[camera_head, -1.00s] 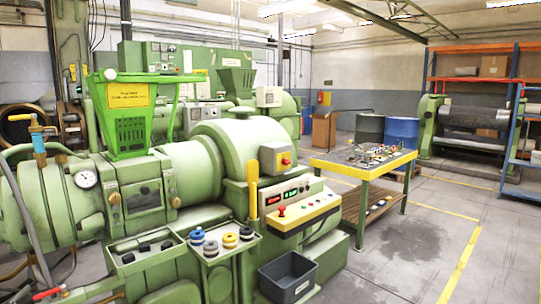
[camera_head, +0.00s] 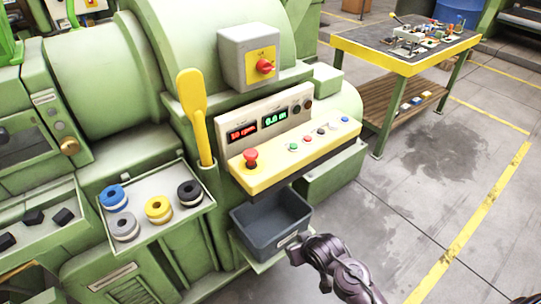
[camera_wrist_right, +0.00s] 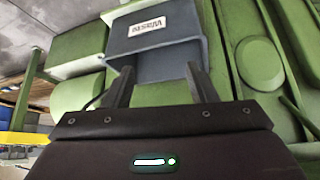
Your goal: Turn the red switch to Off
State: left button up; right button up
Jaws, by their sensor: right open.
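The red switch (camera_head: 264,67) is a red rotary knob on a yellow plate, on the front of a grey box (camera_head: 236,54) on the green extruder. The knob's marked position is too small to read. My right gripper (camera_head: 297,247) is low in the head view, in front of the dark grey bin and well below the switch. In the right wrist view the gripper (camera_wrist_right: 160,84) has its two fingers apart with nothing held, pointing at the bin (camera_wrist_right: 154,45). The switch is not in the wrist view. My left gripper is not in view.
Below the switch are a display panel (camera_head: 270,120) and a yellow console (camera_head: 297,161) with a red mushroom button (camera_head: 250,158). A yellow paddle (camera_head: 195,112) stands left of them. A tray (camera_head: 155,225) holds coloured rings. A yellow-edged table (camera_head: 385,62) stands right; open floor lies before it.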

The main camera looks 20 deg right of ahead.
notch_tip(320, 180, up, 9)
jog(key=w+t, duration=0.1)
jog(key=w, duration=0.2)
jog(key=t+y, duration=0.5)
jog(key=t, duration=0.4)
send_near(270, 71)
jog(key=w, duration=0.3)
jog(key=x, duration=0.3)
jog(key=a+p+x, duration=0.1)
jog(key=x, duration=0.3)
jog(key=shift+s, duration=0.2)
jog(key=shift+c, duration=0.4)
jog(key=c, duration=0.9)
jog(key=shift+o, duration=0.2)
